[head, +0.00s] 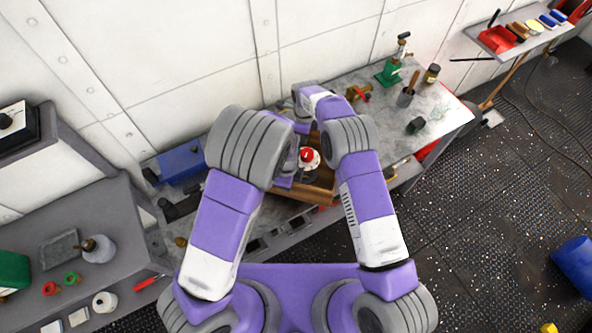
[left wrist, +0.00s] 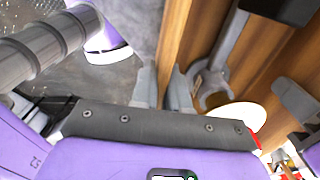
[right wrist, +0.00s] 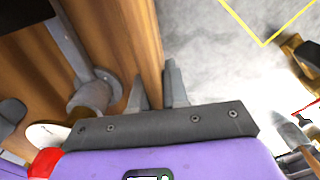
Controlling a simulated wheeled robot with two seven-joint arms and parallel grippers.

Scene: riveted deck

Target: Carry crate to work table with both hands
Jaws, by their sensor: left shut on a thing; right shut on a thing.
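The wooden crate (head: 318,193) is in the middle of the head view, at the grey work table (head: 455,116), partly hidden by my arms. I cannot tell whether it rests on the table or hangs above it. A white thing with a red top (head: 308,157) shows in the crate. My left gripper (left wrist: 167,82) is shut on a crate wall (left wrist: 174,40). My right gripper (right wrist: 160,88) is shut on another crate wall (right wrist: 145,45). Grey tools and a pale disc lie inside the crate in both wrist views.
A green tool (head: 391,72), a dark cup with handles (head: 405,98), a jar (head: 432,74) and a dark green block (head: 416,126) stand on the table's right part. A blue box (head: 181,164) is left of the crate. A yellow outline (right wrist: 264,44) marks bare tabletop.

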